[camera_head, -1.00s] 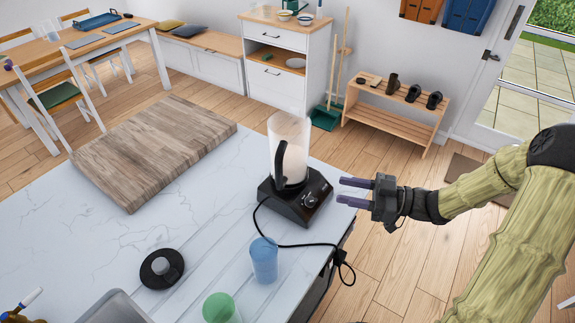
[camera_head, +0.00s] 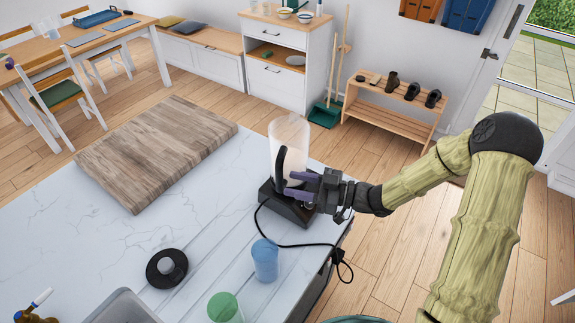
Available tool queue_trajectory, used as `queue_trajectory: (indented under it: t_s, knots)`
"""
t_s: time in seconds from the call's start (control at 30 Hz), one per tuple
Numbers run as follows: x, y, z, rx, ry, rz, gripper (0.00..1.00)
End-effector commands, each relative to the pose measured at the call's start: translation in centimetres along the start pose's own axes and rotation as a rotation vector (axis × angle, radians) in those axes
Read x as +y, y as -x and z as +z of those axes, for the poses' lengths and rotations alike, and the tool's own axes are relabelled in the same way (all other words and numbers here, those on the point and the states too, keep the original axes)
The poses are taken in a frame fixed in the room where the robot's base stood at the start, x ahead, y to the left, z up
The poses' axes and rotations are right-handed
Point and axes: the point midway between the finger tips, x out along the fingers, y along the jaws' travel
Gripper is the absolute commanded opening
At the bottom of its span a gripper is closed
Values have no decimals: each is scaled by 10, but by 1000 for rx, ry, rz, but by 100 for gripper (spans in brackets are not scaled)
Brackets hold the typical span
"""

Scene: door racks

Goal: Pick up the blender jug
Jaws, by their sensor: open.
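The blender jug (camera_head: 289,134) is tall and clear, with whitish contents low down and a dark handle (camera_head: 281,168) facing the front. It stands upright on its black blender base (camera_head: 280,205) near the counter's right edge. My gripper (camera_head: 292,185) is open, with its purple-grey fingers pointing left at the lower part of the jug. The fingers overlap the jug and handle in the picture. I cannot tell whether they touch it or lie around the handle. My gripper hides part of the base and its control knob.
A wooden board (camera_head: 158,150) lies left of the blender on the marble counter (camera_head: 95,222). A black lid (camera_head: 167,267), a blue cup (camera_head: 265,260), a green cup (camera_head: 224,308) and a grey tub (camera_head: 122,308) are nearer. A black cord (camera_head: 300,244) runs over the right edge.

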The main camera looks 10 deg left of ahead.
Motion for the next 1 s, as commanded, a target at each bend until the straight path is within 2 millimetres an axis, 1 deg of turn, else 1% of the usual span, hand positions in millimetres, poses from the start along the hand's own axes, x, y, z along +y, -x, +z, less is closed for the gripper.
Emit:
queue_trajectory:
  t_s: [0.27, 0.37, 0.57, 0.6, 0.7, 1.0]
  knots:
    - [0, 0, 0, 0, 0, 0, 42]
    - [1, -7, -3, 1, 0, -2, 42]
    - [5, -33, -10, 2, -1, -3, 42]
    - [4, -40, -9, 2, -1, -3, 42]
    - [5, -49, -7, 0, 0, -2, 42]
    - [5, -51, -5, 0, 1, 0, 42]
